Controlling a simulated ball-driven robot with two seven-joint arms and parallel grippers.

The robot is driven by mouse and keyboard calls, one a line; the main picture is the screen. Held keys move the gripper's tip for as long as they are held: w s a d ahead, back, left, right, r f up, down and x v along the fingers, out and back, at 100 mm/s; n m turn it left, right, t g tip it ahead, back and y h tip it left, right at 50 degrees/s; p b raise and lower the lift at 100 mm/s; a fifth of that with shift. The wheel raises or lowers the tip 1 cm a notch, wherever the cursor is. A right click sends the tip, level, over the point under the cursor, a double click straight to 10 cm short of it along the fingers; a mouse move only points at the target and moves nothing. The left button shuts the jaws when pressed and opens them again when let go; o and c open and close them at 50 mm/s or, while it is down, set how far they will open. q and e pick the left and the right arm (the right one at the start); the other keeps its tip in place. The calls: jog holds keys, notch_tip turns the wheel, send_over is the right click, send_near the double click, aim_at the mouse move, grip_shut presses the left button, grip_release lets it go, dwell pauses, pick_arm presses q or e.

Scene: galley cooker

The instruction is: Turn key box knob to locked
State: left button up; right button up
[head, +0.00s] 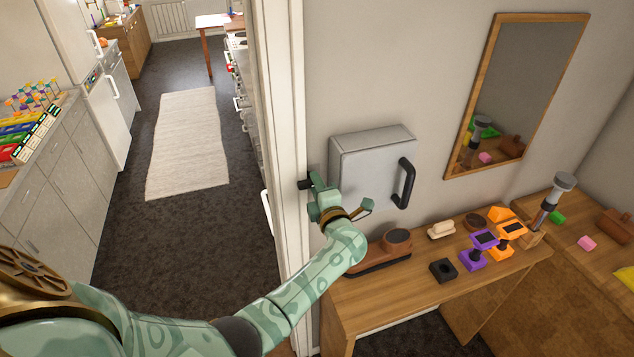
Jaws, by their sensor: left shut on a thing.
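The key box (370,165) is a light grey metal box on the wall beside the doorway, with a black bar handle (404,183) on the right of its front. My left gripper (314,187) is at the left edge of the box, by the door frame. It is shut on the key box knob, which the fingers mostly hide. A small dark piece shows at the fingertips, but I cannot tell whether it is knob or finger. The knob's angle cannot be read. My right gripper is not in view.
Below the box a wooden table (375,300) holds a brown shoe-care item, a black block (443,270), and purple and orange devices. A framed mirror (520,90) hangs to the right. The doorway's white frame (280,130) stands close on the left.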

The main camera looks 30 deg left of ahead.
pick_arm(q)
jog(key=shift+w, duration=0.1)
grip_shut()
jog(key=o, duration=0.8)
grip_release()
jog(key=shift+c, duration=0.2)
